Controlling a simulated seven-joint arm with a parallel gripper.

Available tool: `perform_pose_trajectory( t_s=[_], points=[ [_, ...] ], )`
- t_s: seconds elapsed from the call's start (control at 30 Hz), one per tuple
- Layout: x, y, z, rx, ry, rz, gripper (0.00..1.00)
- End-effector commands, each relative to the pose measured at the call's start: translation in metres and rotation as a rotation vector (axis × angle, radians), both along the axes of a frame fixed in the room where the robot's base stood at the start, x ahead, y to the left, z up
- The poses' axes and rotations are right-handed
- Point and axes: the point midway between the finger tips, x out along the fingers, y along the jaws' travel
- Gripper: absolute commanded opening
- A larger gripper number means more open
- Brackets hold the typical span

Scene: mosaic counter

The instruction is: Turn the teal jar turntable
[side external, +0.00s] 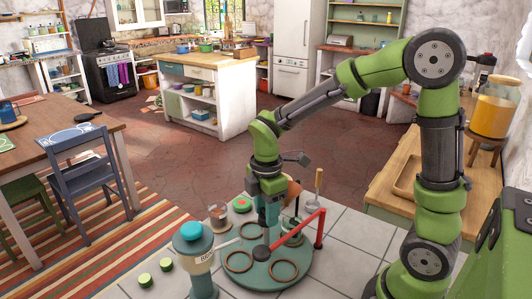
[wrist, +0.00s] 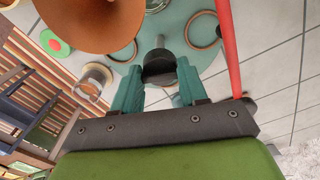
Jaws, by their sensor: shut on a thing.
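The teal turntable (side external: 290,272) is a flat round disc low in the side view, with several brown rings (side external: 239,262) on its top. Part of the disc shows in the wrist view (wrist: 185,20). A dark knob (wrist: 160,65) on a short post rises from the turntable and also shows in the side view (side external: 261,251). My gripper (side external: 266,232) points down over the disc. In the wrist view its teal fingers (wrist: 158,85) are on either side of the knob, shut on it. The fingers' exact contact with it is partly hidden.
A red bar (side external: 300,228) slants close beside my gripper, over the turntable, from a red post (side external: 320,228). A teal jar (side external: 196,258) stands at the left of the disc. Green lids (side external: 145,280), a glass jar (side external: 218,215) and a brown rounded thing (wrist: 95,22) are close by. Tiles at right are clear.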

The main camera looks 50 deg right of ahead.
Motion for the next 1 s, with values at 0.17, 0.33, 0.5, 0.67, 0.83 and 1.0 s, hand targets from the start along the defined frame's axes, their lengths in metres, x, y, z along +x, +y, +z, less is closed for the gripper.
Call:
perform_pose_trajectory(
  t_s=[0.17, 0.33, 0.5, 0.67, 0.83, 1.0],
  points=[
    [0.0, -0.0003, 0.0017, 0.001, -0.001, 0.086, 0.0],
    [0.0, -0.0002, 0.0018, 0.001, -0.001, 0.17, 0.0],
    [0.0001, -0.0004, 0.0018, 0.001, -0.001, 0.244, 0.0],
    [0.0001, -0.0006, 0.0018, 0.001, -0.001, 0.302, 0.0],
    [0.0001, -0.0006, 0.0018, 0.001, -0.001, 0.346, 0.0],
    [0.0001, -0.0005, 0.0019, 0.001, -0.001, 0.372, 0.0]
  ],
)
